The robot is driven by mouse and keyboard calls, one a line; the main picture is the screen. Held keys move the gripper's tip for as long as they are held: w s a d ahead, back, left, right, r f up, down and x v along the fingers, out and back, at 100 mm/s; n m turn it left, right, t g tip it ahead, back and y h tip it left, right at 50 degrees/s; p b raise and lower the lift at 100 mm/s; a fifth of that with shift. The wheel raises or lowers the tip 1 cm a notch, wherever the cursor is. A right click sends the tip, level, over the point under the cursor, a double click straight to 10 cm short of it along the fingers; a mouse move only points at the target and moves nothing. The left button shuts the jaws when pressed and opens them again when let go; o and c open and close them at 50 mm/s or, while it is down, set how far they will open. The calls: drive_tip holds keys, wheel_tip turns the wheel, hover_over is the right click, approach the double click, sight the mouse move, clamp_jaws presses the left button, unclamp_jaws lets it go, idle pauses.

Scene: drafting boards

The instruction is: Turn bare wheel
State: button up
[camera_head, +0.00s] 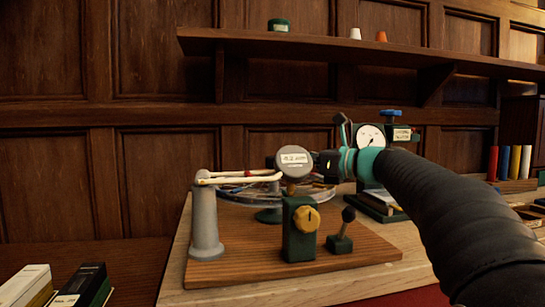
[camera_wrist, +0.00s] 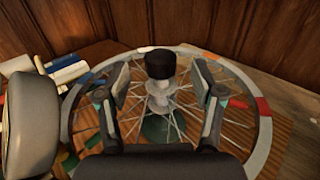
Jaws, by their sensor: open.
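The bare spoked wheel (camera_wrist: 262,135) lies near-flat above a wooden board, with a pale rim carrying red, blue and teal patches. In the head view its rim (camera_head: 235,190) shows partly behind a round labelled grey disc (camera_head: 295,162). A black-capped hub (camera_wrist: 160,64) stands at the wheel's middle in the wrist view. My gripper (camera_wrist: 161,78) is open, its two fingers on either side of the hub, over the spokes. I cannot tell whether they touch anything. In the head view my gripper (camera_head: 326,162) is beside the disc, its fingertips largely hidden.
A grey post (camera_head: 205,224) with pale arms stands left of the wheel. A green box with a yellow knob (camera_head: 305,219) and a black-knobbed lever (camera_head: 346,228) stand in front. A dial gauge (camera_head: 371,136) is behind my arm. Books (camera_head: 80,287) lie at lower left.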

sight(272, 156)
drive_tip(key=x, duration=0.6)
